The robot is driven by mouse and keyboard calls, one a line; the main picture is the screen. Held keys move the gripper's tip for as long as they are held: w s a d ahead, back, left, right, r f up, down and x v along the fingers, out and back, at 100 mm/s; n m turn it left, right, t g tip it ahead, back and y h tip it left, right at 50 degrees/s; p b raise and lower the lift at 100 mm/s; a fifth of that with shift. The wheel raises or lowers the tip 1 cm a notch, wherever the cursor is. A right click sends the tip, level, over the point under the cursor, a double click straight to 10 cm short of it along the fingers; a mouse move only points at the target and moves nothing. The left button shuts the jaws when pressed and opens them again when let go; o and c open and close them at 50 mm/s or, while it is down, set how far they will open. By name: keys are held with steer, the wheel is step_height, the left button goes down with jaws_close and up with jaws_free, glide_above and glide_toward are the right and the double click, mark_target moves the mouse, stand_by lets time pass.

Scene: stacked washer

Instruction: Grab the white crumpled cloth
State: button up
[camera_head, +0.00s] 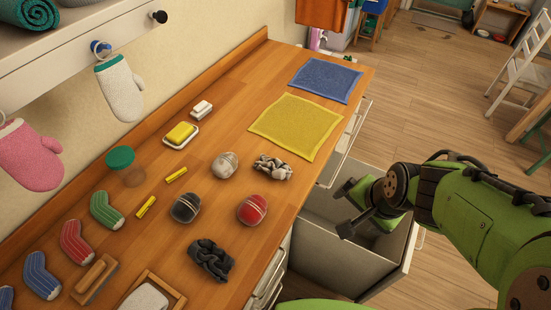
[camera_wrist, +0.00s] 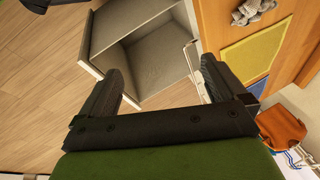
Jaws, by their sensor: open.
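A crumpled pale grey-white cloth (camera_head: 273,167) lies on the wooden counter, left of the yellow mat's near end. It also shows at the top right edge of the wrist view (camera_wrist: 254,11), partly cut off. My gripper (camera_head: 352,209) is to the right of the counter, over the open drawer, apart from the cloth. In the wrist view, my gripper (camera_wrist: 162,78) has its two fingers spread wide with nothing between them but the drawer behind.
The open grey drawer (camera_head: 385,262) juts out from the counter (camera_head: 225,123). A dark crumpled cloth (camera_head: 211,260), a red rolled bundle (camera_head: 252,210), a black one (camera_head: 186,208) and a beige one (camera_head: 225,165) lie nearby. Yellow (camera_head: 296,125) and blue mats (camera_head: 325,79) lie flat farther back.

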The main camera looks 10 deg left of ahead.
steer(key=w+a+f+m+y+p, duration=0.4)
steer(key=w+a+f+m+y, duration=0.15)
steer(key=m, duration=0.35)
steer(key=m+t+y+p, duration=0.3)
steer(key=m+t, duration=0.1)
steer(key=m, duration=1)
glide_toward(283, 167)
steer(key=b+x, duration=0.1)
steer(key=x, duration=1.1)
steer(key=shift+s+d, duration=0.1)
steer(key=shift+d, duration=0.05)
steer(key=shift+c, duration=0.5)
steer(key=c, duration=0.7)
